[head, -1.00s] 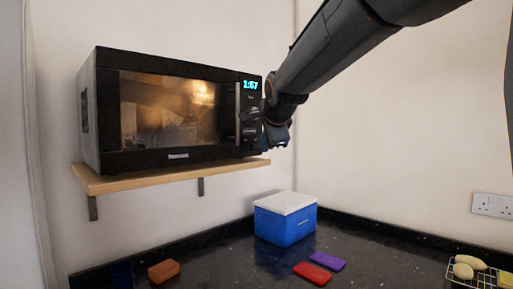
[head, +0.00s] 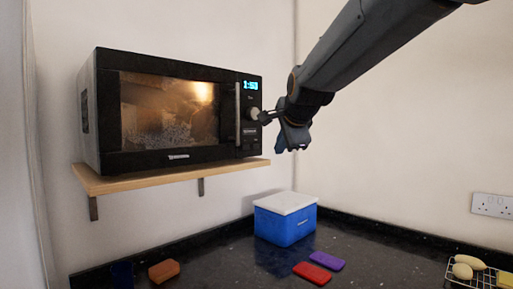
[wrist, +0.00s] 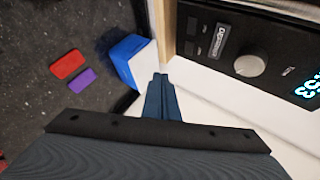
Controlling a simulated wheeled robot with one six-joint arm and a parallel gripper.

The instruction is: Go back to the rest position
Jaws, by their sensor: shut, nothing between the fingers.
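There the knob (wrist: 250,65) lies to the right, clear of the fingers. The microwave door is shut, its inside is lit and its display (head: 250,86) seems to read 1:53.
The microwave sits on a wooden shelf (head: 150,180). On the dark counter (head: 215,265) below are a blue box with a white lid (head: 285,222), red (head: 312,273) and purple (head: 327,261) blocks, an orange-brown block (head: 163,271) and a wire rack (head: 480,272). Open space lies right of the arm.

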